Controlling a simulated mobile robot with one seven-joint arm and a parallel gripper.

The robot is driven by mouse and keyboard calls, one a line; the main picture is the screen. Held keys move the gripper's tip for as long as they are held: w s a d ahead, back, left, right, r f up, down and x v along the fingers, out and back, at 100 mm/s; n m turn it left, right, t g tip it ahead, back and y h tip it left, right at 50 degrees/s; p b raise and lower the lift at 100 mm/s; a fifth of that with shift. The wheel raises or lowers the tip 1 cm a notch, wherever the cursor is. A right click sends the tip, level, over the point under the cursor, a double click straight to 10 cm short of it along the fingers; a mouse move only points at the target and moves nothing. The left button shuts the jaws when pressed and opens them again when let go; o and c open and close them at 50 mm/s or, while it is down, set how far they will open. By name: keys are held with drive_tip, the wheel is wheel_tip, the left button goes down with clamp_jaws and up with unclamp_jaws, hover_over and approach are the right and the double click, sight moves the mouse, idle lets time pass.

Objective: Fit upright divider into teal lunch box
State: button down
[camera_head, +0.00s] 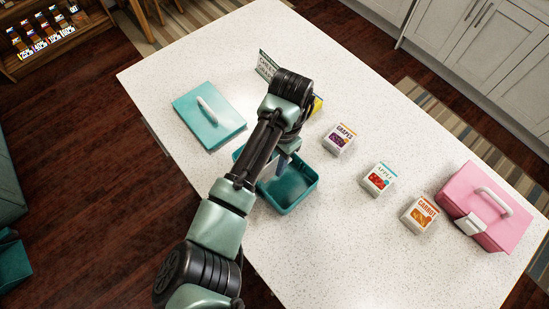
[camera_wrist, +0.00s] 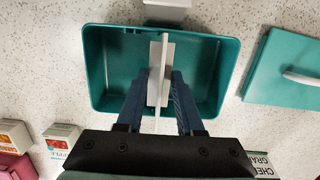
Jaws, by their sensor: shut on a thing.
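The open teal lunch box (camera_head: 289,198) sits on the white counter, partly hidden behind my arm; in the wrist view its rim (camera_wrist: 232,68) and empty floor show. My gripper (camera_wrist: 161,88) is over the box and shut on a thin white upright divider (camera_wrist: 160,54). The divider stands edge-on between the dark blue fingers, with a paler flat part beside it. Its top end lies near the box's far wall in the wrist view. I cannot tell whether its lower edge touches the box floor. In the head view my gripper (camera_head: 283,160) hides the divider.
A teal lid (camera_head: 190,103) with a white handle lies left of the box. Grapes (camera_head: 339,140), apple (camera_head: 378,179) and carrot (camera_head: 420,214) containers and a pink lunch box (camera_head: 470,200) stand to the right. A label card (camera_head: 265,66) is behind my arm. The front counter is clear.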

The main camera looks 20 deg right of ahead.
sight(275, 166)
drive_tip(key=shift+f+b, duration=1.25)
drive_tip(key=shift+f, duration=0.9)
drive_tip(key=shift+c, duration=2.3)
unclamp_jaws()
drive_tip(key=shift+r, duration=0.1)
drive_tip(key=r, duration=0.4)
drive_tip(key=d+r+p, duration=0.1)
drive_tip(key=r, duration=0.7)
drive_tip(key=shift+w+d+r, duration=0.35)
drive_tip(key=shift+w, duration=0.05)
